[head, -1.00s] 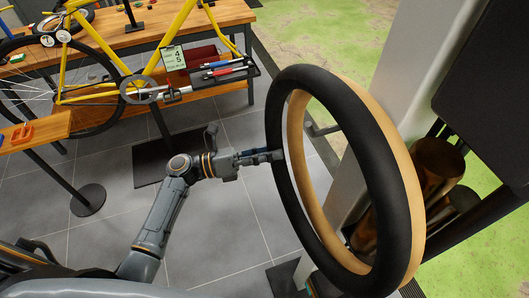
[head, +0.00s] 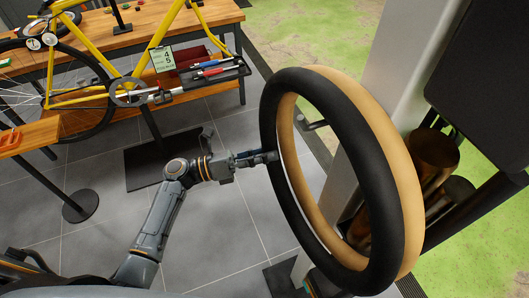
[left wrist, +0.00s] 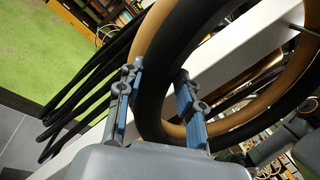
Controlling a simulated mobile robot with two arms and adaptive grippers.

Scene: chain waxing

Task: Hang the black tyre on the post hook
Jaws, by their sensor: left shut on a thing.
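The black tyre (head: 372,165) stands upright in the head view, and a tan ring (head: 398,160) shows close behind it. I cannot tell whether they touch. My left gripper (head: 262,158) is shut on the black tyre's left side. In the left wrist view the black tyre (left wrist: 150,95) runs between the two fingers (left wrist: 160,105), with the tan ring (left wrist: 143,50) beside it. The pale post (head: 388,95) stands behind the rings. A dark peg (head: 317,125), apparently the hook, shows through their opening; its join to the post is unclear.
A wooden workbench (head: 125,40) and a yellow bicycle (head: 90,40) stand at the upper left. A tool tray (head: 212,72) is beside the bicycle. A dark panel (head: 490,70) and brown cylinders (head: 432,155) are at the right.

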